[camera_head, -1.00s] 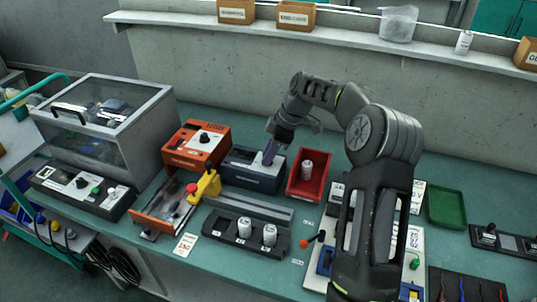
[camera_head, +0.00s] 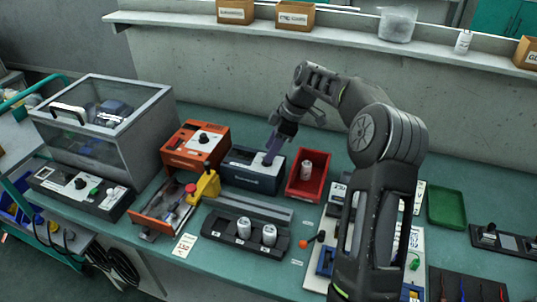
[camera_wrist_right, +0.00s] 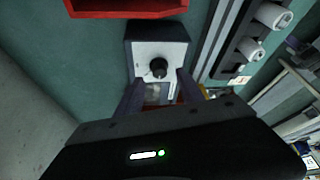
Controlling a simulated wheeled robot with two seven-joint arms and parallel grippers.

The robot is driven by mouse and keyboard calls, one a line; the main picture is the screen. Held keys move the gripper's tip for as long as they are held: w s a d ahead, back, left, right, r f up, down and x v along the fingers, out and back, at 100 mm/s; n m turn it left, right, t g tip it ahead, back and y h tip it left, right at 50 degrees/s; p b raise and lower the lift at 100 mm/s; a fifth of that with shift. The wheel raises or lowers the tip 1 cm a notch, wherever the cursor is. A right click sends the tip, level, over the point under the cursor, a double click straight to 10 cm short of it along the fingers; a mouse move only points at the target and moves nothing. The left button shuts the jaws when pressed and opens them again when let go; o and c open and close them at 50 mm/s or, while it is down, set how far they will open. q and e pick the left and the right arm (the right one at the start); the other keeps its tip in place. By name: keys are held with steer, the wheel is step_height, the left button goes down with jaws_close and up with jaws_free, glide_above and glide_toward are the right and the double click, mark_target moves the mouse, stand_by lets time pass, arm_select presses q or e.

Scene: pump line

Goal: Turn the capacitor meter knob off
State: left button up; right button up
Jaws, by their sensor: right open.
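The capacitor meter appears to be the dark blue box (camera_head: 240,181) with a light top, between the orange instrument and the red bin. In the right wrist view its pale face (camera_wrist_right: 145,52) carries a round black knob (camera_wrist_right: 158,67). My right gripper (camera_head: 270,157) is over the box's top, and its arm and fingers hide the knob in the head view. In the wrist view the right gripper's two fingers (camera_wrist_right: 161,86) are apart, with the knob just beyond the gap between their tips. Nothing is between the fingers. My left gripper is in neither view.
An orange instrument (camera_head: 182,158) with its own knob stands left of the box. A red bin (camera_head: 303,189) holding a white cylinder is close on the right. A black rack (camera_head: 222,231) with white cylinders lies in front. A concrete wall (camera_head: 270,90) rises behind.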

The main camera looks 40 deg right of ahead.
steer(key=shift+v, duration=2.55)
